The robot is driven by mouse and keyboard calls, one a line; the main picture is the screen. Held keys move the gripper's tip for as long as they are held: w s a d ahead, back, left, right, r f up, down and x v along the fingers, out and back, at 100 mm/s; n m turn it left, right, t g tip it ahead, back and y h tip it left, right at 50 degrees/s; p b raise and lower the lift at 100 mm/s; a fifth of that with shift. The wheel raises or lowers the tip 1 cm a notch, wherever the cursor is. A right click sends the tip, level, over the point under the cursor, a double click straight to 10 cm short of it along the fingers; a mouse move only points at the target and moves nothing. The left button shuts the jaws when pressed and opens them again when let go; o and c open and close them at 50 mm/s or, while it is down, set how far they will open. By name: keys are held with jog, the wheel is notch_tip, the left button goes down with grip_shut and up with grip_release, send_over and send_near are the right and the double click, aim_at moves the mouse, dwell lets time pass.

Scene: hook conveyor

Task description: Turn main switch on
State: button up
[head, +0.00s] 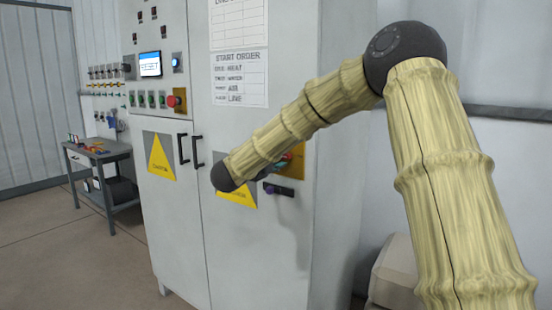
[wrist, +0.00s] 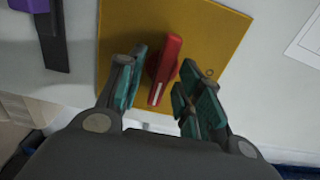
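The main switch appears as a red rotary handle (wrist: 166,68) with a white stripe on a yellow square plate (wrist: 210,35) in the wrist view. My gripper (wrist: 163,88) is open, with one teal-padded finger on each side of the handle. Gaps show between the handle and both fingers. In the head view the yellow plate (head: 298,164) sits on the right door of the grey cabinet (head: 255,240). My forearm and wrist hide most of the switch and gripper there.
A black bracket with a purple part (head: 270,188) sits just below the plate. Black door handles (head: 198,152) are to the left. A red emergency button (head: 172,101) and a lit screen (head: 150,64) are on the left section. A workbench (head: 100,165) stands far left.

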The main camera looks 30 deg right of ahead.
jog(key=shift+a, duration=0.15)
jog(key=v, duration=1.1)
jog(key=shift+s+a, duration=0.15)
jog(key=shift+a, duration=0.15)
